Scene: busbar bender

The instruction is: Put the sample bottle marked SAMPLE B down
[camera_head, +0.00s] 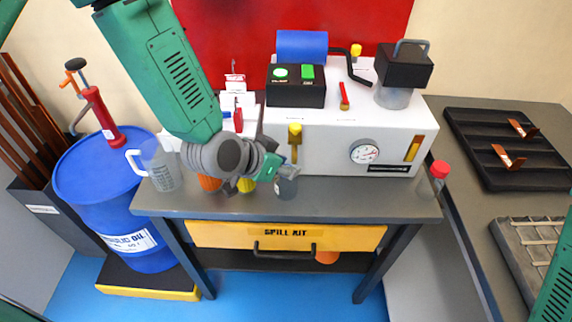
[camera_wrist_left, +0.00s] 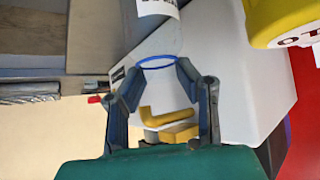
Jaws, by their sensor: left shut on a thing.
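My left gripper (camera_head: 284,171) is over the front of the grey bench in the head view. It is shut on a clear sample bottle (camera_head: 288,187), near the bottle's upper end. In the left wrist view the gripper (camera_wrist_left: 158,75) has its fingers on either side of the bottle (camera_wrist_left: 160,42), at a blue ring. A white label shows on the bottle, but its marking cannot be read. I cannot tell whether the bottle's base touches the bench (camera_head: 340,205). A second small bottle with a red cap (camera_head: 439,170) stands at the bench's right end. My right gripper is out of view.
The white bender housing (camera_head: 330,150) with a gauge stands behind the held bottle. A clear jug (camera_head: 160,168) and orange and yellow items are to the left, partly hidden by my arm. The bench front between the held bottle and the red-capped one is clear.

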